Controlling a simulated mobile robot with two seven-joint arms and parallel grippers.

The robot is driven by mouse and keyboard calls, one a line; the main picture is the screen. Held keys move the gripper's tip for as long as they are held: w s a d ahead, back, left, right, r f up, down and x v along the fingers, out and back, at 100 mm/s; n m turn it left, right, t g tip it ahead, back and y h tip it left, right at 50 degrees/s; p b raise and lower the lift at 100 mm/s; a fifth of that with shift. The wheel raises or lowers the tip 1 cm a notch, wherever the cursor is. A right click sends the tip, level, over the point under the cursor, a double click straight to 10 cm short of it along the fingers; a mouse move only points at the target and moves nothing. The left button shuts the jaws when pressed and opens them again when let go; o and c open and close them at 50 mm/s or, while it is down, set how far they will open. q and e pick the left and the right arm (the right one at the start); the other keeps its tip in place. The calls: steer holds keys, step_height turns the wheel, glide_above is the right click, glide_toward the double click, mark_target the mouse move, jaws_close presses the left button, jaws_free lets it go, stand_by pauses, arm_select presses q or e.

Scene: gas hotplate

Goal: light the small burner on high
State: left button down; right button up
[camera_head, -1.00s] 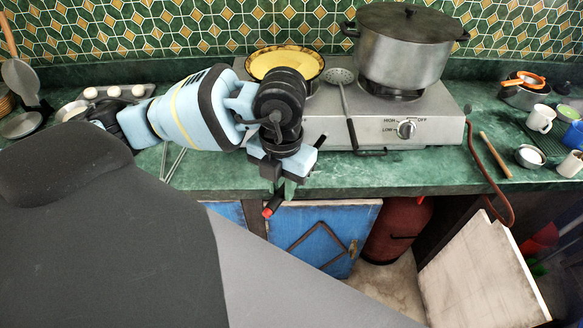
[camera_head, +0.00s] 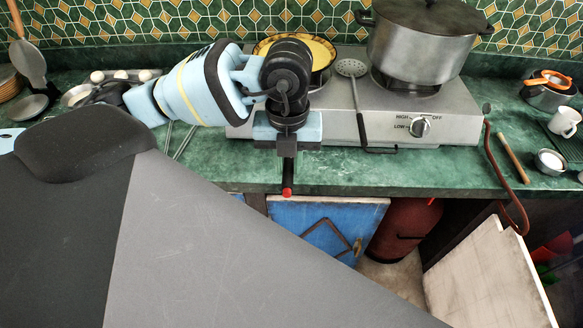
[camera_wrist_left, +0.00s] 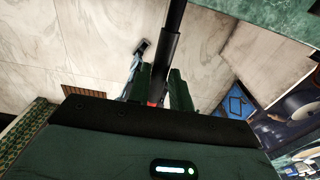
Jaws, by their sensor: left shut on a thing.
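The silver gas hotplate (camera_head: 455,112) stands on the green counter. One knob (camera_head: 420,127) shows at its right front, beside HIGH, LOW and OFF labels; my left arm hides part of the left front. A yellow pan (camera_head: 322,52) sits over the left burner and a lidded pot (camera_head: 415,55) over the right; I cannot tell which burner is small. My left gripper (camera_head: 288,165) is in front of the hotplate, shut on a black and red stick-like lighter (camera_head: 287,191). In the left wrist view, the lighter's black tube (camera_wrist_left: 172,40) extends beyond the fingers. No flame shows.
A skimmer (camera_head: 357,105) lies across the hotplate's front edge. A wooden stick (camera_head: 513,157), a mug (camera_head: 564,122) and a small cup (camera_head: 549,162) are at the right. A red gas cylinder (camera_head: 405,225) stands below, beside an open cupboard door (camera_head: 485,280).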

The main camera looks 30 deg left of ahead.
arm_select(q)
steer(key=w+a+b, duration=0.1)
steer(key=w+a, duration=0.1)
steer(key=w, duration=0.2)
steer(key=w+a+b, duration=0.1)
steer(key=w+a, duration=0.1)
steer(key=w, duration=0.1)
steer(key=w+a+b, duration=0.1)
steer(key=w+a, duration=0.2)
steer(key=w, duration=0.1)
steer(key=shift+w+f, duration=0.25)
steer(key=shift+w, duration=0.05)
steer(key=shift+w+a, duration=0.35)
steer(key=shift+w, duration=0.2)
arm_select(e)
steer(key=shift+g, duration=0.5)
steer(key=shift+s+a+f, duration=0.1)
steer(key=shift+s+f, duration=0.4)
steer(key=shift+f, duration=0.3)
steer(key=shift+s+a+f, duration=0.1)
steer(key=shift+s+f, duration=0.4)
steer(key=shift+f, duration=0.3)
steer(key=shift+s+a+f, duration=0.1)
steer(key=shift+s+f, duration=0.4)
steer(key=shift+f, duration=0.3)
